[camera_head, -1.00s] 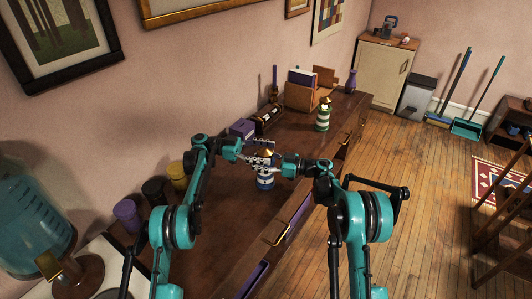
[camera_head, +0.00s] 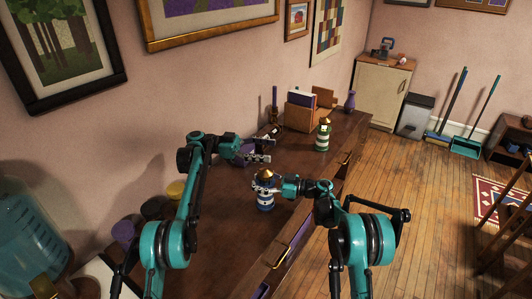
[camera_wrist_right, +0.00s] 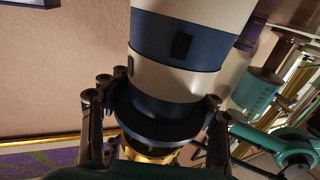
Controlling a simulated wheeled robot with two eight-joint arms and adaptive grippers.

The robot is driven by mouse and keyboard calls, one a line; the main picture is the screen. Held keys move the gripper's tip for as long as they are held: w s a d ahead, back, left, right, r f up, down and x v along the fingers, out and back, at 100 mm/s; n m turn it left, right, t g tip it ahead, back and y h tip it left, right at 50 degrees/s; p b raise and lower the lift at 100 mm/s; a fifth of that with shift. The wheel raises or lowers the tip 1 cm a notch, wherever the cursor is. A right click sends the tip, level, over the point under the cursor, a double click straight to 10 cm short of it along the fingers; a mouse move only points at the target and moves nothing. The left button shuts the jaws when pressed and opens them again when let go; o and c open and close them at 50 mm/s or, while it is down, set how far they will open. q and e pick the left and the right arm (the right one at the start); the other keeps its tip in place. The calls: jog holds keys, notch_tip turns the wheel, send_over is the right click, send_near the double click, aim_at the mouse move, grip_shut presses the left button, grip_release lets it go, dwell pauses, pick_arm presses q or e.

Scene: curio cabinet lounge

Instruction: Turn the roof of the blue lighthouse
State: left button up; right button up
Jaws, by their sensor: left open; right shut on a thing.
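The blue lighthouse (camera_head: 265,201), with blue and white bands and a gold cone roof (camera_head: 263,173), stands upright on the brown cabinet top. My right gripper (camera_head: 270,187) reaches it from the right and is shut on its upper part. In the right wrist view, the fingers of my right gripper (camera_wrist_right: 158,98) lie on both sides of the lighthouse (camera_wrist_right: 180,75), by the dark ring below the gold roof (camera_wrist_right: 148,157). The roof is partly hidden there. My left gripper (camera_head: 266,151) is open and empty, above and behind the roof, apart from it.
A green and white lighthouse (camera_head: 322,137) stands farther along the cabinet top (camera_head: 225,245). Behind it are a wooden box (camera_head: 299,118) with books and a purple vase (camera_head: 350,101). Purple, dark and yellow canisters (camera_head: 124,232) stand at left. A front drawer (camera_head: 290,246) is partly open.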

aim_at(265, 175)
pick_arm(q)
jog(key=s+a+f+n+t, duration=0.2)
jog(key=a+f+n+t, duration=0.4)
jog(key=a+f, duration=0.5)
jog(key=shift+m+t, duration=0.6)
jog(key=shift+m, duration=0.1)
jog(key=x, duration=1.1)
jog(key=shift+s+r, duration=0.15)
jog(key=c, duration=1.2)
